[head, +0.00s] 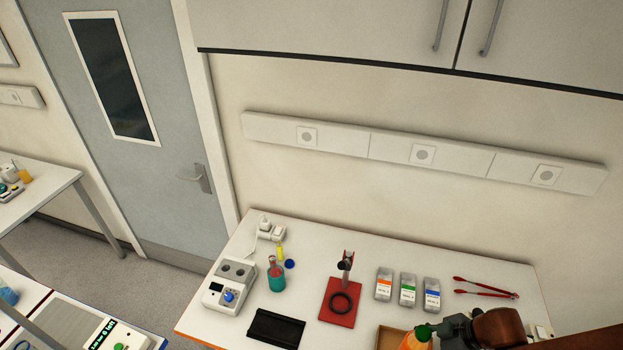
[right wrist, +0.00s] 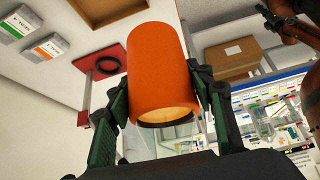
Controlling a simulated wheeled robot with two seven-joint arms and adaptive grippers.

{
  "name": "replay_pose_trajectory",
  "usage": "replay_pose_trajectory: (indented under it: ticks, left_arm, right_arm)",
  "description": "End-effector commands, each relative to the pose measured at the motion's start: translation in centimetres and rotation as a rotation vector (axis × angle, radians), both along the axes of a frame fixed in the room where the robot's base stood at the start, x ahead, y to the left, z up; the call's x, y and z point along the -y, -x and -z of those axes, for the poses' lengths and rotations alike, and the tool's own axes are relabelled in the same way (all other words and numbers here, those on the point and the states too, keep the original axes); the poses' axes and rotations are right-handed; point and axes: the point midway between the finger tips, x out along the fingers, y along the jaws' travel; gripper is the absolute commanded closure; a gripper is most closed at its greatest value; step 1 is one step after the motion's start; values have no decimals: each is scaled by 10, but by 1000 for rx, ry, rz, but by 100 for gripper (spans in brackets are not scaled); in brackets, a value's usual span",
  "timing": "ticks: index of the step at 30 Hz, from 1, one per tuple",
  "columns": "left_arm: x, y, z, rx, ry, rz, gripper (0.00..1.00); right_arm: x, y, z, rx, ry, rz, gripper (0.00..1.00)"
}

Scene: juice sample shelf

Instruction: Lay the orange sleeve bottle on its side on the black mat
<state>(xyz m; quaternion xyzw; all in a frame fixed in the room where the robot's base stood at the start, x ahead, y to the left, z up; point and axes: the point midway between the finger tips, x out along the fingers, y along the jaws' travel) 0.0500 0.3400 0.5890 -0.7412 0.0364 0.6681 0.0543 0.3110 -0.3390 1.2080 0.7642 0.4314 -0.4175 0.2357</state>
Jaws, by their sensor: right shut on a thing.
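The orange sleeve bottle (head: 413,342) is at the bottom edge of the head view, partly cut off. In the right wrist view the bottle (right wrist: 160,70) fills the middle, its orange sleeve facing me and a dark rim at its lower end. My right gripper (head: 424,333) is shut on it, with a green finger on each side in the right wrist view (right wrist: 163,95). The black mat (head: 275,328) lies on the table's front, well left of the bottle, with nothing on it. A dark gripper, apparently my left (right wrist: 275,16), shows small in the right wrist view; its jaws are unclear.
Between mat and bottle stands a red stand with a black ring (head: 338,308). A white device (head: 230,288) and a teal container (head: 276,280) are left of it. Labelled boxes (head: 408,289), red tongs (head: 486,288) and a brown tray (head: 390,338) are to the right.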

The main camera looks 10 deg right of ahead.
Motion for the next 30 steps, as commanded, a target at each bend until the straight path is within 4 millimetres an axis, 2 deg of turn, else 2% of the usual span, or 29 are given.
replay_pose_trajectory:
  ticks: [18,30]
  left_arm:
    - [0,0,21,0,0,0,100]
    - [0,0,29,0,0,0,100]
  right_arm:
    - [-2,-36,23,8,-6,98,96]
    - [-1,-49,32,6,-1,143,96]
